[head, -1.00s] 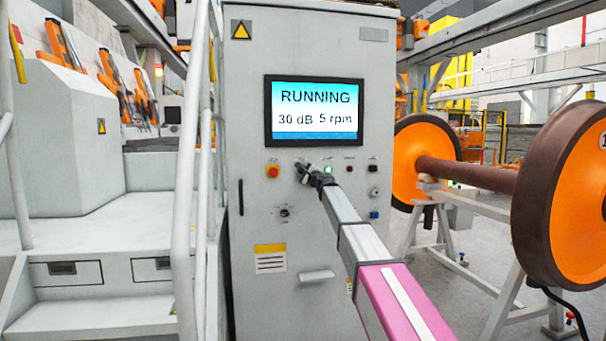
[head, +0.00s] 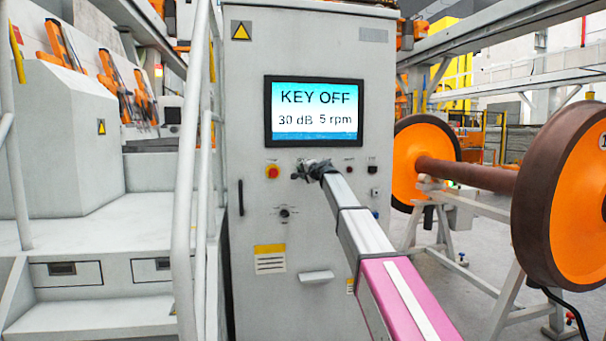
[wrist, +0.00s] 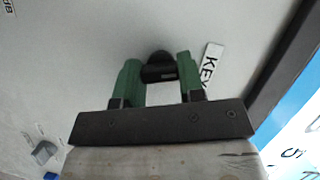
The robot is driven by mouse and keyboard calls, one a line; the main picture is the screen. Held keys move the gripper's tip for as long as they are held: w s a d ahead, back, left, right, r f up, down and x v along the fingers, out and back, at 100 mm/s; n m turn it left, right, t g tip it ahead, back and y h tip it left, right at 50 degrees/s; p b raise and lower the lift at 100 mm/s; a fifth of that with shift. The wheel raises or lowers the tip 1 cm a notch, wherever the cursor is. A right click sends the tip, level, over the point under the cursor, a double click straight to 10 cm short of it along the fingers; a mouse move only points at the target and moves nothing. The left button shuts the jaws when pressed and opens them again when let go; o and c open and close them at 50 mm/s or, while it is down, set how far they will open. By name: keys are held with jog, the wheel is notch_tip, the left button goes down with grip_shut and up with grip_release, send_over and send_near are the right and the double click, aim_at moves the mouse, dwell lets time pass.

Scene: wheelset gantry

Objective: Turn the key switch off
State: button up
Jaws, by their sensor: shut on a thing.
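The key switch (wrist: 160,68) is a black knob on the grey panel, beside a white label that starts with "KEY" in the wrist view. My gripper (wrist: 158,77) has its green fingers on either side of the knob and is shut on it. In the head view my gripper (head: 300,174) is at the cabinet panel below the screen, and it hides the key switch there. The screen (head: 314,110) reads "KEY OFF", "30 dB" and "5 rpm".
White handrails (head: 188,190) stand left of the cabinet (head: 245,225). An orange wheelset (head: 570,205) stands on the right.

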jog(key=shift+n+h, duration=0.4)
jog(key=shift+n, duration=0.4)
jog(key=o, duration=0.9)
jog(key=shift+o, duration=0.2)
jog(key=v, duration=1)
jog(key=shift+s+d+r, duration=0.25)
jog(key=shift+d, duration=0.05)
